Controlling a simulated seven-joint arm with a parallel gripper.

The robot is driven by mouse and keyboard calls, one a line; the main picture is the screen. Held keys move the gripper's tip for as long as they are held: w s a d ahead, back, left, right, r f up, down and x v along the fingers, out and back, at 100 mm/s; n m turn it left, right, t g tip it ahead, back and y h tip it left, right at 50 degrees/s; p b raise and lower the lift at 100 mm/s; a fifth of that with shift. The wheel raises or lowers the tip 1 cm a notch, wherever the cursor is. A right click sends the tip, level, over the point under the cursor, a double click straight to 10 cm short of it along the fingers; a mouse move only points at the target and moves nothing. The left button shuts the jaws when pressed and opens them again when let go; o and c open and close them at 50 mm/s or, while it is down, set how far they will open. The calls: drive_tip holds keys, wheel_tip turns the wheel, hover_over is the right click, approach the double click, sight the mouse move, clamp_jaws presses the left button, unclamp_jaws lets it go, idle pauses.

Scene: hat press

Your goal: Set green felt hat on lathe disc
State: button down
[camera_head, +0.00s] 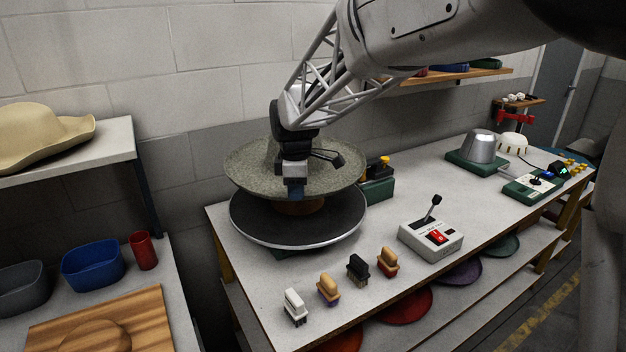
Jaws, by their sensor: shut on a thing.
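The green felt hat (338,172), a mottled grey-green with a wide round brim, is over the dark lathe disc (262,226) on the workbench. My gripper (295,190) reaches down from above and is shut on the hat; it hides much of the crown and the exact grip point. The disc is flat and black with a pale metal rim. A brown wooden piece (299,208) shows between the brim and the disc. The brim is apart from the disc's surface at the front. I cannot tell whether the hat rests on the wooden piece.
A control box (431,240) with a lever and red switch stands right of the disc. Several brushes (328,289) line the bench front. A green machine (378,184) sits close behind the disc. A metal hat form (480,146) is farther right. A tan hat (42,135) lies on the left shelf.

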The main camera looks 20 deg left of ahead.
drive_tip(key=shift+f, duration=6.1)
drive_tip(key=c, duration=1.1)
unclamp_jaws()
drive_tip(key=shift+r, duration=3.9)
